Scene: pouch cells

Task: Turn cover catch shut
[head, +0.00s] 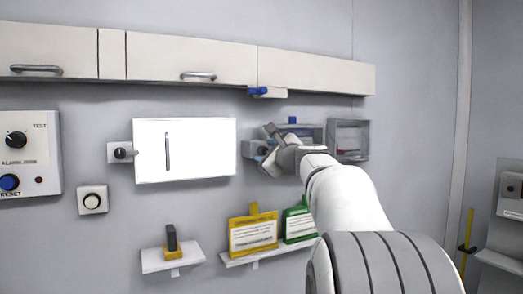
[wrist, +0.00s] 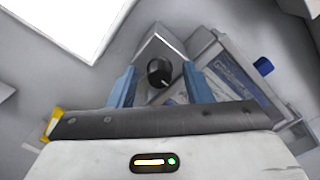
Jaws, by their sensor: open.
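A black round knob (wrist: 160,72) with a pale pointer mark sits on a grey block (wrist: 157,45) beside a grey wall box (wrist: 222,66) with a clear front; the knob looks like the cover catch. In the head view the block (head: 254,149) is at the box's left end. My gripper (wrist: 159,80) is open, with one blue finger on each side of the knob; contact cannot be told. In the head view my gripper (head: 273,145) is in front of the block and hides part of the box (head: 313,133).
A blue knob (head: 292,120) tops the box, and another clear-fronted box (head: 349,138) is at its right. A bright white panel (head: 200,150) with its own black knob (head: 120,153) is to the left. Cabinets (head: 205,58) hang above; yellow (head: 253,235) and green tags (head: 298,226) are below.

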